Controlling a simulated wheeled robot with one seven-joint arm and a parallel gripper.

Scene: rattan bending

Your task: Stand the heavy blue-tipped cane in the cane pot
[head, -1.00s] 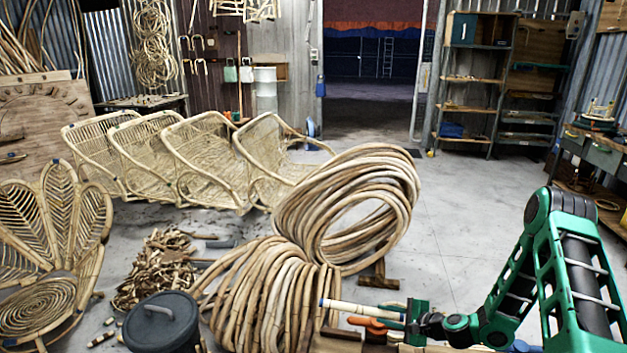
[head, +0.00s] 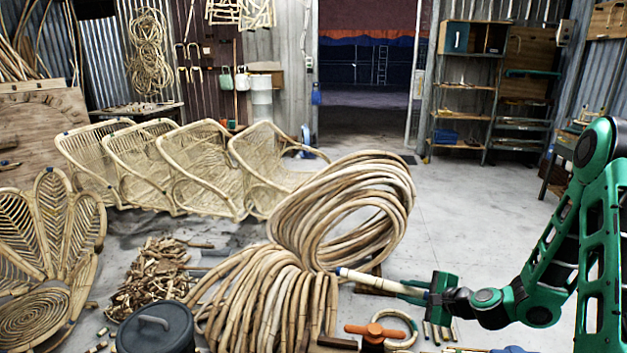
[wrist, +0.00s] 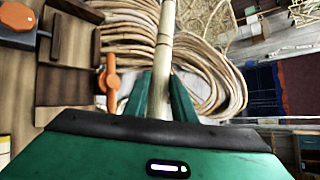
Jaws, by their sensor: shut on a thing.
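My gripper (head: 428,291) is shut on a pale cane (head: 375,282). The cane is held nearly level above the work area and points left, with a small blue tip (head: 338,271) at its far end. In the wrist view the cane (wrist: 163,60) runs away from me between the two green fingers (wrist: 163,105); its far end runs out of the top of the picture. I cannot pick out a cane pot with certainty in either view.
An orange-handled clamp (head: 375,329) and a cane ring (head: 402,330) lie below the held cane. Large cane coils (head: 262,305) stand behind and left. A dark lidded bin (head: 155,328) is at the front left. Open floor (head: 455,215) lies behind my arm.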

